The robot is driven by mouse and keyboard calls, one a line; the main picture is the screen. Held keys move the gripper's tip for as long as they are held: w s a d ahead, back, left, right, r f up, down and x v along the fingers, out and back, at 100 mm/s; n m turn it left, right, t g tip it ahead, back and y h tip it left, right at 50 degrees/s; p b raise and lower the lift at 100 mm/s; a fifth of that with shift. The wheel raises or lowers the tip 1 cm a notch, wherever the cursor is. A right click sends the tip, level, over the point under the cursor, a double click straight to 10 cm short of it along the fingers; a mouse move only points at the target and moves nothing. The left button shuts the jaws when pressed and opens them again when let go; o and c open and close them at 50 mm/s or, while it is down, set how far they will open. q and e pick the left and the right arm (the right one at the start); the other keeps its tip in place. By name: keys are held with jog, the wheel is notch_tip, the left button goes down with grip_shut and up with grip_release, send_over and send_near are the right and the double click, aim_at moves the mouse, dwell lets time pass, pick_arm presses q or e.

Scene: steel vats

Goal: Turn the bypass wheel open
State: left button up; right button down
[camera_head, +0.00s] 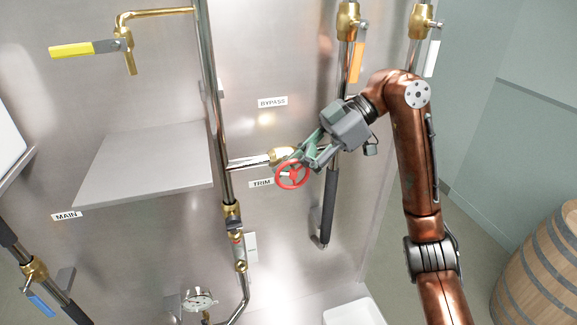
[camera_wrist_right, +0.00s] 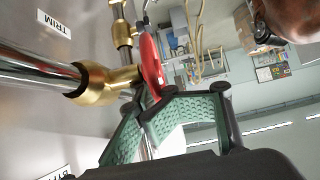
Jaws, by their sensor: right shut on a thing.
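A red handwheel (camera_head: 292,175) sits on a brass valve (camera_head: 283,156) at the end of a short steel pipe. The BYPASS label (camera_head: 272,102) is above this valve and the TRIM label (camera_head: 261,183) is just below it. My right gripper (camera_head: 300,158) is shut on the wheel's rim, coming from the upper right. In the right wrist view, the red wheel (camera_wrist_right: 151,64) shows nearly edge-on beside the brass valve body (camera_wrist_right: 104,84), with its lower edge at the green-padded fingers (camera_wrist_right: 152,108). The fingers hide part of the rim. My left gripper is not in view.
A vertical steel pipe (camera_head: 213,90) stands left of the wheel. A dark-sleeved pipe (camera_head: 329,205) hangs close to its right. A flat shelf (camera_head: 150,165) projects at left. Lever valves with yellow (camera_head: 72,49), orange (camera_head: 357,62) and blue (camera_head: 40,305) handles are farther off. A barrel (camera_head: 540,270) stands at right.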

jog(key=shift+f, duration=0.25)
jog(key=c, duration=2)
grip_release()
jog(key=shift+a+r, duration=0.1)
